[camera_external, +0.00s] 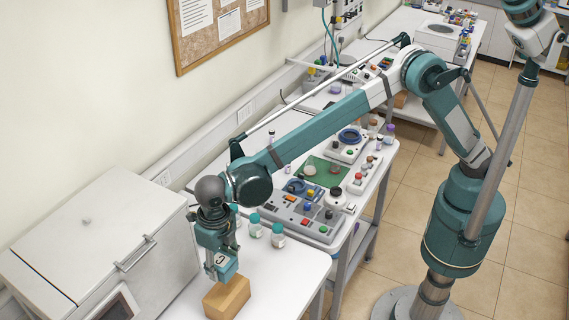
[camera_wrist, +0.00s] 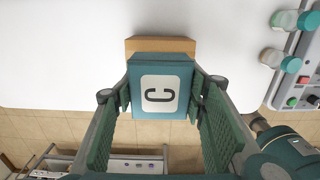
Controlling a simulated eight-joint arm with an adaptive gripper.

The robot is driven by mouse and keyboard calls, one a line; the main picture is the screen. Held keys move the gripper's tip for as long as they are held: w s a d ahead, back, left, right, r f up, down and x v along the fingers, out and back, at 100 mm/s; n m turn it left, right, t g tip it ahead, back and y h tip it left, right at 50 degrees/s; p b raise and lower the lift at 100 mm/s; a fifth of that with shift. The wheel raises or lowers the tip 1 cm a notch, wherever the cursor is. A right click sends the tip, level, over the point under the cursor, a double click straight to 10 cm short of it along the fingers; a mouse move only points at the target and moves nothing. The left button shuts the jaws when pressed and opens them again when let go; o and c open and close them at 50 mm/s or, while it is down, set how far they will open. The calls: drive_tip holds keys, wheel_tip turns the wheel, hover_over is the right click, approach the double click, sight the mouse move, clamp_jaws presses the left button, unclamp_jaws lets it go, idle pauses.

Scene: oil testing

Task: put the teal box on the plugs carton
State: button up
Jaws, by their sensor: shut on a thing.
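In the wrist view the box (camera_wrist: 137,107) sits between the green finger pads of my gripper (camera_wrist: 160,88). The plugs carton (camera_external: 228,299), a plain brown block, lies on the white bench below the box. Part of the carton (camera_wrist: 160,44) shows past the box's far edge in the wrist view; the rest is hidden. I cannot tell whether the box touches the carton. No lettering shows on the carton.
Teal-capped bottles (camera_external: 278,238) stand on the bench right of my gripper. A large white lidded machine (camera_external: 95,240) is to the left. A grey panel with coloured buttons (camera_external: 308,212) lies behind the bottles. Bare bench (camera_external: 290,268) lies right of the carton, ending at the front edge.

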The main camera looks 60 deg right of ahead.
hover_over(226, 290)
drive_tip(key=shift+f, duration=2.65)
drive_tip(key=shift+f, duration=0.1)
drive_tip(key=shift+f, duration=1.8)
drive_tip(key=shift+f, duration=0.15)
drive_tip(key=o, duration=0.9)
drive_tip(key=shift+r, duration=0.2)
wheel_tip(226, 290, up, 12)
drive_tip(key=shift+f, duration=0.1)
